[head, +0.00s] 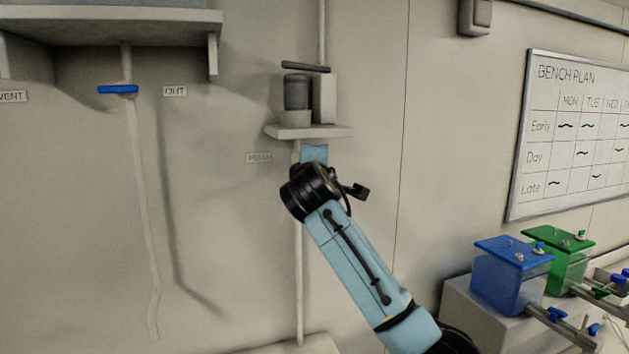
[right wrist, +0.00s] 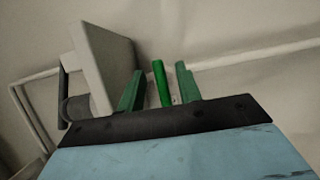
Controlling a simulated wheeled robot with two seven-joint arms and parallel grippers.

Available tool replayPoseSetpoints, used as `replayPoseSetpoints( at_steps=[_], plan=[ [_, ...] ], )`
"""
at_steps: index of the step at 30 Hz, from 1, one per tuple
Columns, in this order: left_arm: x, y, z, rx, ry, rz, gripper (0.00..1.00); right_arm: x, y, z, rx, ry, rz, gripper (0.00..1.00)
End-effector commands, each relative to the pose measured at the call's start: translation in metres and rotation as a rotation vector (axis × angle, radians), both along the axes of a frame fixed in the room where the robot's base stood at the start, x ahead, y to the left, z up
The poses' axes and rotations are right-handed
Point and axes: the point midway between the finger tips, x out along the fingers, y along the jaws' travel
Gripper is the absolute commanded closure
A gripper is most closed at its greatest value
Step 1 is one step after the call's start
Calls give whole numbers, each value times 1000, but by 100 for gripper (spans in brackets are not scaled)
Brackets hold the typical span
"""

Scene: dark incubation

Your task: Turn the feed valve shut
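The feed valve's handle appears to be the bright green lever (right wrist: 161,84) in the right wrist view. It stands between the two dark green fingers of my right gripper (right wrist: 160,86), with a gap on each side. The gripper is open around it. In the head view my right arm reaches up to the pipe (head: 299,270) below a small wall shelf (head: 309,131); the arm hides the lever and my fingertips. A faint label (head: 258,157), hard to read, is on the wall left of this pipe. My left gripper is not in view.
A pump-like dark cylinder (head: 296,92) stands on the small shelf, close above my right gripper. A blue valve handle (head: 118,90) is on another pipe at left, between labels VENT and OUT. Blue (head: 505,278) and green (head: 560,255) boxes stand at lower right.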

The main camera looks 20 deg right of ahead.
Motion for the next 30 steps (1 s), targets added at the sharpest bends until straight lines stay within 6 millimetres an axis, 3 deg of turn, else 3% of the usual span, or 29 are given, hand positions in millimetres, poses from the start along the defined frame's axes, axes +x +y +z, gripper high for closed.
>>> replayPoseSetpoints(
  at_steps=[15, 21, 30],
  plan=[
    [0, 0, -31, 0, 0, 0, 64, -87, 33, -2, 2, -2, 2, 65],
    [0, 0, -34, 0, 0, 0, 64, -101, 38, -1, 0, 1, 1, 65],
    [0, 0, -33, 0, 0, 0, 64, -102, 38, 0, 0, 1, 0, 65]
  ],
)
